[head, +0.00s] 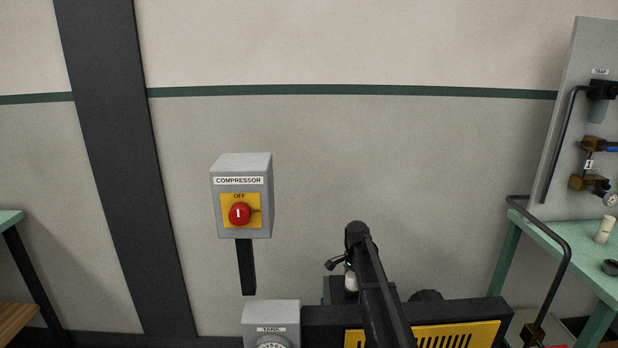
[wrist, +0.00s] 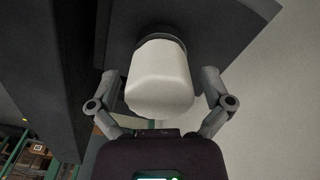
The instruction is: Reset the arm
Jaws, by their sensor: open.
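My gripper (wrist: 160,84) is open in the wrist view, with one finger on each side of a white, rounded cylindrical part (wrist: 160,85). A gap shows between each finger and the part, so the gripper is not closed on it. The white part joins a dark collar and a dark flat body (wrist: 228,30) behind it. In the head view my gripper (head: 338,264) is small and partly hidden by my arm, just above the dark machine; a bit of the white part (head: 351,282) shows beside the arm.
A grey compressor switch box (head: 225,222) with a red knob marked OFF hangs on the wall. A tank gauge box (head: 270,312) stands beside the yellow-panelled machine (head: 470,335). At right are a green bench (head: 545,243) and a trap panel (head: 565,130). Wall space above my arm is clear.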

